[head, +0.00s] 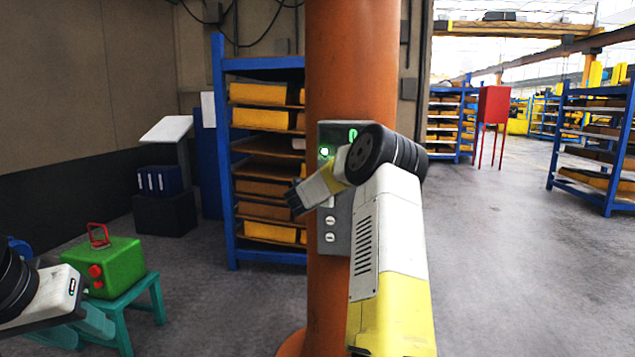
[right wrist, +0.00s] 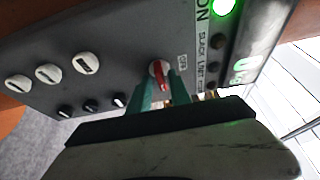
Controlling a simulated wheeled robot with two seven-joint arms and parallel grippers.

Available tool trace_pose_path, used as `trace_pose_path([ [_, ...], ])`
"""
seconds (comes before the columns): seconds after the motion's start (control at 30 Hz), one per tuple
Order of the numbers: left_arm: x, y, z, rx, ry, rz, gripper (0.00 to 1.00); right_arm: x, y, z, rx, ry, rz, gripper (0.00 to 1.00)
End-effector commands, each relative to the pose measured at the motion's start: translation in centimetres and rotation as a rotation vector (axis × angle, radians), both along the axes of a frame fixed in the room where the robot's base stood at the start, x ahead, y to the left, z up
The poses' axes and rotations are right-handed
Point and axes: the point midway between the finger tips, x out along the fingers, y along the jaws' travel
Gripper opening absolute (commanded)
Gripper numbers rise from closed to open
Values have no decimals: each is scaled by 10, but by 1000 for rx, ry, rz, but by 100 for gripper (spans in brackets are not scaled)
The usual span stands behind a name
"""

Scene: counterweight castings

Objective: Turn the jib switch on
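A grey control panel (head: 333,226) is fixed to the orange column in the head view, partly hidden by my right arm. In the right wrist view, the panel (right wrist: 100,50) carries a rotary switch with a red handle (right wrist: 159,75), with a small OFF label to its right. I take it to be the jib switch, though its name label is not readable. My right gripper (right wrist: 161,88) has its teal fingers close together on both sides of the red handle, seemingly shut on it. My left gripper (head: 84,329) is low at the left, fingers apart and empty, away from the panel.
A lit green lamp (right wrist: 224,5) is on the panel. White knobs (right wrist: 48,73) and small black knobs (right wrist: 91,105) sit left of the red switch. A green box (head: 118,264) on a teal stool (head: 158,296) is close to my left gripper. A blue shelf (head: 222,150) stands behind the column.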

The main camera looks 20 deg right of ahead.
Motion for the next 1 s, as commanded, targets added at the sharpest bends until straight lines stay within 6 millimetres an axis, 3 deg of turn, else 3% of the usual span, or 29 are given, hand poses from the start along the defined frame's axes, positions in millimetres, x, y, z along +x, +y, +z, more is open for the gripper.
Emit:
trace_pose_path([
  [0.37,0,0,0,0,0,0,36,-1,2,1,-2,0,0,32],
  [0.8,0,0,0,0,0,0,36,-39,54,1,-2,1,2,32],
  [1.0,0,0,0,0,0,0,36,-46,63,1,-2,-1,0,32],
])
